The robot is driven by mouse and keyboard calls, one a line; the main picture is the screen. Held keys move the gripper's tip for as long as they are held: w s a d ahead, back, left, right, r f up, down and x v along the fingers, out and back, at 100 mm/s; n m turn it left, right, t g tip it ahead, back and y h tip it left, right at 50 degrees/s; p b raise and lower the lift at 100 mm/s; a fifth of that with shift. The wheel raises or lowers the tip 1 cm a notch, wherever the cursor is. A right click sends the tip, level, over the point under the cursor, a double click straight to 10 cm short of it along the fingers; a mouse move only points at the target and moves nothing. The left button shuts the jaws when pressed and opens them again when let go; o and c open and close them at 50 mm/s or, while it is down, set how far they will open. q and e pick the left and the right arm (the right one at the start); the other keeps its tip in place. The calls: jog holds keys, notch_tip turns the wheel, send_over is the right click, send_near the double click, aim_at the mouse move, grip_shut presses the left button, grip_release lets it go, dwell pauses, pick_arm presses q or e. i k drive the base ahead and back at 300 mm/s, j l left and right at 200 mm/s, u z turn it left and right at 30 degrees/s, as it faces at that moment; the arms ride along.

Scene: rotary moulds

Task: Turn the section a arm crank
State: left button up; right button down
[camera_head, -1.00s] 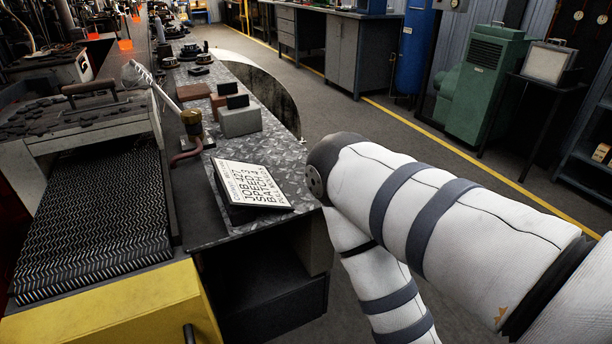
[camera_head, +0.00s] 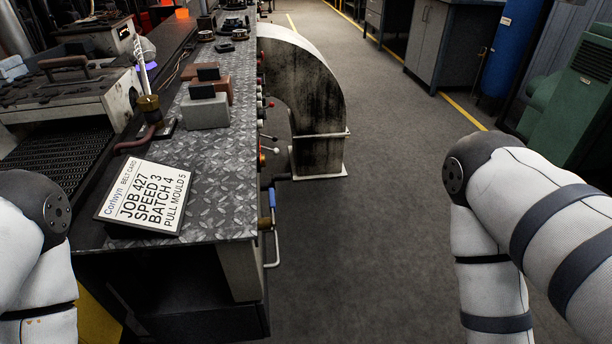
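Along the right side of the bench are several small levers and knobs (camera_head: 264,150). Below them is a metal handle with a blue part (camera_head: 270,222), near the bench's front corner. I cannot tell which of these, if any, is the section A arm crank, as no label for it is readable. My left arm shows at the left edge and my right arm at the right. Both bend down out of the picture, and neither gripper is in view. Neither visible arm part touches the side handles.
The diamond-plate bench (camera_head: 215,150) holds a job card (camera_head: 148,197) reading "JOB 427, SPEED 3, BATCH 4, PULL MOULD 5", and grey and brown blocks (camera_head: 205,112). A curved, stained duct (camera_head: 318,95) stands on the floor beside the bench. The floor (camera_head: 385,220) to its right is clear.

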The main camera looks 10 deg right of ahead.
aim_at(265, 186)
jog(key=i+l+u, duration=0.15)
jog(key=l+u, duration=0.25)
jog(key=i+l+u, duration=0.15)
jog(key=u, duration=0.25)
jog(key=l+u, duration=0.85)
